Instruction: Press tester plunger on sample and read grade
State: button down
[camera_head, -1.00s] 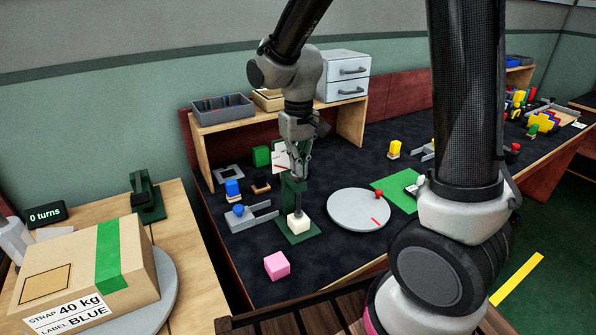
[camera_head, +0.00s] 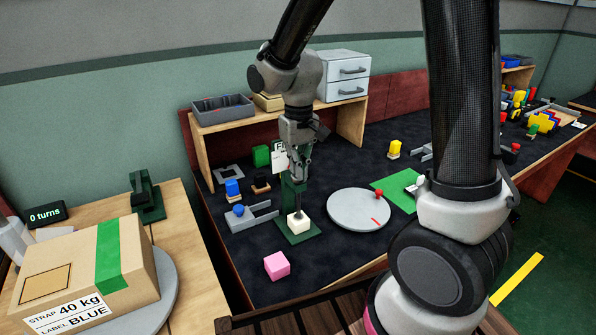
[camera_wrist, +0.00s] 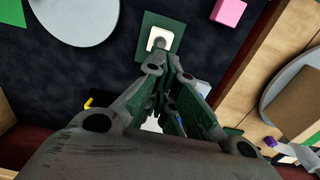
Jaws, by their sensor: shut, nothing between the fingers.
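The tester has a dark green base (camera_head: 302,236) and an upright green post. A cream sample block (camera_head: 298,224) sits on its base; it also shows in the wrist view (camera_wrist: 159,38). A thin grey plunger rod (camera_head: 298,202) stands over the block, its lower end at the block's top. My gripper (camera_head: 298,181) is shut and points down at the upper end of the rod, with nothing between its fingers. The plunger's top is hidden by the fingers. A white card (camera_head: 279,158) behind the gripper shows letters beginning "FI"; the rest is covered.
A pink block (camera_head: 277,265) lies in front of the tester. A grey round plate (camera_head: 359,210) with a red knob is to the right. A blue-topped piece (camera_head: 233,190) and a grey bracket (camera_head: 262,214) lie left.

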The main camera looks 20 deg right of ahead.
notch_tip(320, 180, up, 9)
dwell(0.8)
jog(key=shift+f, duration=0.1)
jog(key=s+d+r+m+t, duration=0.1)
jog(key=s+d+r+t, duration=0.1)
jog(key=s+d, duration=0.5)
jog(key=s+d+r+m+t, duration=0.1)
jog(key=s+d+r+t, duration=0.1)
jog(key=s+d+r, duration=0.3)
jog(key=s+d, duration=0.3)
jog(key=s, duration=0.4)
